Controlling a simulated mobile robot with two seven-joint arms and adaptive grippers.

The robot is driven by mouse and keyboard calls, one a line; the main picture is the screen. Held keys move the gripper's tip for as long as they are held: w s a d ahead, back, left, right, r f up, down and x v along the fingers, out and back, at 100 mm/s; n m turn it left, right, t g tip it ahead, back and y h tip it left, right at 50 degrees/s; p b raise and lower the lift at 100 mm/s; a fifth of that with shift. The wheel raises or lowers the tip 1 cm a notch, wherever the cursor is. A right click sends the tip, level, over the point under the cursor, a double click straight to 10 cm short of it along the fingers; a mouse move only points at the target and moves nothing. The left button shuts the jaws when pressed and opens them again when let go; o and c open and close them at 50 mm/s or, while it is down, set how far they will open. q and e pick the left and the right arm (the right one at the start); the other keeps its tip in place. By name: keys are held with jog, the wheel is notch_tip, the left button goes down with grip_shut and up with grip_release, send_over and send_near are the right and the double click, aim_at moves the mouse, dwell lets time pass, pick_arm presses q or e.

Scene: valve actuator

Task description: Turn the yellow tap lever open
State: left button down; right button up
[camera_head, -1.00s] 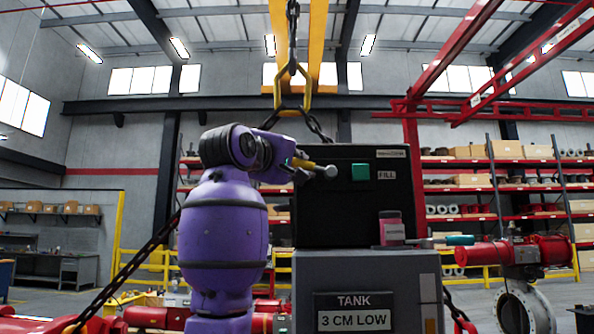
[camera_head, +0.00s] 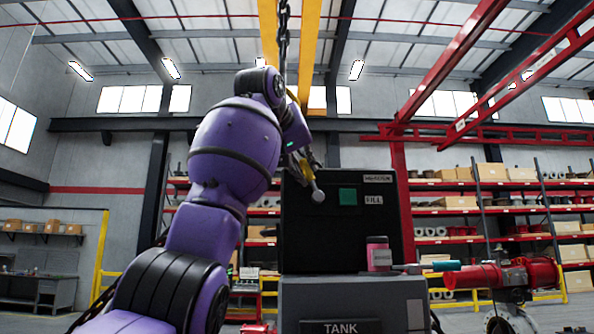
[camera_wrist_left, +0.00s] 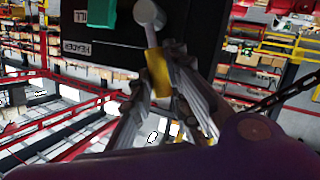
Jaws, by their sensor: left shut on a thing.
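The yellow tap lever (camera_wrist_left: 158,72) is between the fingers of my left gripper (camera_wrist_left: 160,88) in the left wrist view. Its grey stem runs to a round grey knob (camera_wrist_left: 150,14) on the black box. In the head view my left gripper (camera_head: 303,165) is at the box's upper left edge, shut on the lever. The lever stands steeply, up and slightly left of the round knob (camera_head: 318,196). The fingers hide much of its yellow part there. My right gripper is not in view.
The black box (camera_head: 350,240) carries a green square (camera_head: 348,197) and a FILL label, and sits on a grey TANK cabinet (camera_head: 350,298). A chain (camera_head: 283,40) hangs above.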

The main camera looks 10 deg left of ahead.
pick_arm(q)
jog(key=shift+w+d+r+m+g+y, duration=0.15)
jog(key=shift+d+m+g+y, duration=0.15)
jog(key=shift+d+m, duration=0.25)
jog(key=shift+w+d+r+m+g+y, duration=0.1)
jog(key=shift+d+r+m+g+y, duration=0.1)
jog(key=shift+d+m+y, duration=0.3)
jog(key=c, duration=1.7)
grip_release()
jog(key=shift+o, duration=0.2)
jog(key=v, duration=1.2)
jog(key=shift+a, duration=0.15)
jog(key=shift+f, duration=0.1)
